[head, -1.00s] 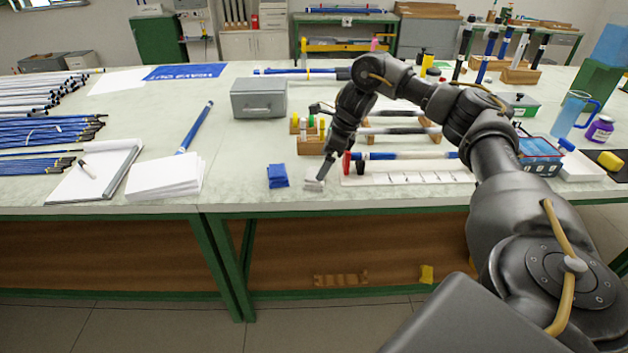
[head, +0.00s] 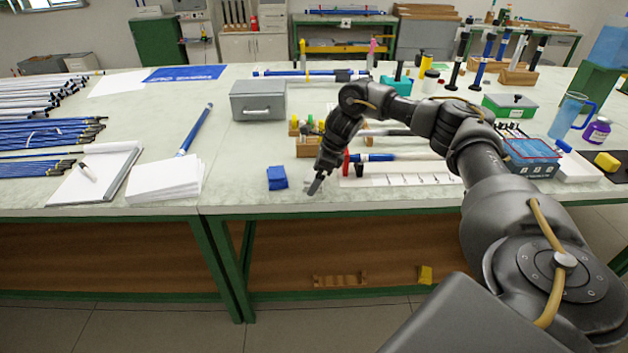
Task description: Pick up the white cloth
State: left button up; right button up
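My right gripper (head: 315,186) points down at the front part of the table, just right of the folded blue cloth (head: 277,177). The white cloth is hardly visible now; only a small pale patch shows at the fingertips, and the hand hides the rest. I cannot tell whether the fingers are open or closed on it. The blue cloth lies apart from the gripper. My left gripper is not in view.
A white marked strip (head: 400,180) lies right of the gripper, with red and black upright pieces at its left end. A wooden rack (head: 308,148) and a grey metal box (head: 258,100) stand behind. White paper (head: 165,178) lies left. The table front edge is close.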

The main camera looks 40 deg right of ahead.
aim_at(311, 175)
jog(key=c, duration=0.8)
jog(key=shift+o, duration=0.2)
jog(key=shift+r, duration=0.15)
jog(key=shift+r, duration=0.25)
notch_tip(311, 175, up, 2)
jog(key=shift+r+b, duration=0.15)
jog(key=shift+b, duration=0.15)
pick_arm(q)
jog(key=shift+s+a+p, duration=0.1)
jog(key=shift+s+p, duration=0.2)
jog(key=shift+p, duration=0.15)
pick_arm(e)
jog(key=s+a+r, duration=0.3)
jog(key=a+r, duration=0.2)
jog(key=a, duration=0.1)
jog(key=s+a+r, duration=0.2)
jog(key=a+r, duration=0.3)
jog(key=a, duration=0.2)
jog(key=shift+s, duration=0.4)
jog(key=shift+d, duration=0.1)
